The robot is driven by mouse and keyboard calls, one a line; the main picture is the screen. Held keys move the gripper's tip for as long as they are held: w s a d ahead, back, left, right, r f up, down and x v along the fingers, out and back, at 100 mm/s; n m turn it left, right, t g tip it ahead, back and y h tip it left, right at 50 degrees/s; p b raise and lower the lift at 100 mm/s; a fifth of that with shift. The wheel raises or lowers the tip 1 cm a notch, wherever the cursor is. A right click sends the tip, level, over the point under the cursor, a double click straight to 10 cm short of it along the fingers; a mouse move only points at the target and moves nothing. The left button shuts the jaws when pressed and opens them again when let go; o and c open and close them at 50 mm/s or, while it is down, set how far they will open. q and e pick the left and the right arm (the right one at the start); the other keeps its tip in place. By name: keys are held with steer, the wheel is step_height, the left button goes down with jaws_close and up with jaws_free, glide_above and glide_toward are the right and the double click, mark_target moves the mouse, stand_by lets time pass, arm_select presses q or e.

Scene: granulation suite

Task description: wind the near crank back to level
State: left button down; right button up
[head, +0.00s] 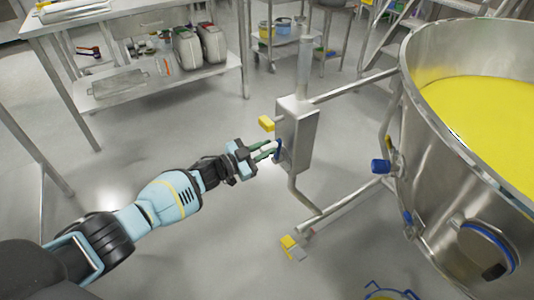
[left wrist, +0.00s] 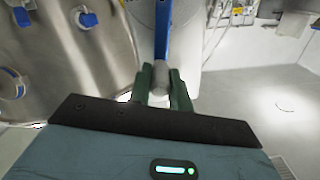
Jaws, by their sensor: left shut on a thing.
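The near crank has a blue arm (head: 278,150) on the face of a grey metal gearbox (head: 297,135), which sits on a post beside a large steel vessel. In the left wrist view the crank's blue arm (left wrist: 162,35) runs upright above its grey handle (left wrist: 160,74). My left gripper (head: 264,150) reaches the crank from the left. In the left wrist view its green fingers (left wrist: 165,90) stand on both sides of the handle, shut on it. The fingers hide part of the handle in the head view. My right gripper is in neither view.
The steel vessel (head: 440,170) on the right holds yellow material (head: 485,110). Frame bars run from it to the post. A yellow block (head: 266,123) sticks out beside the gearbox, and a yellow-ended foot (head: 288,242) stands below. Steel tables stand at upper left. The floor around my left arm is clear.

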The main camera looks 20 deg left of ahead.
arm_select(q)
steer(key=shift+w+a+n, duration=0.2)
steer(key=shift+a+n, duration=0.05)
steer(key=shift+n, duration=0.05)
steer(key=shift+w+a+r+b, duration=0.1)
steer(key=shift+w+a+b, duration=0.2)
steer(key=shift+a+b, duration=0.1)
steer(key=shift+a, duration=0.1)
steer(key=c, duration=1.3)
jaws_free()
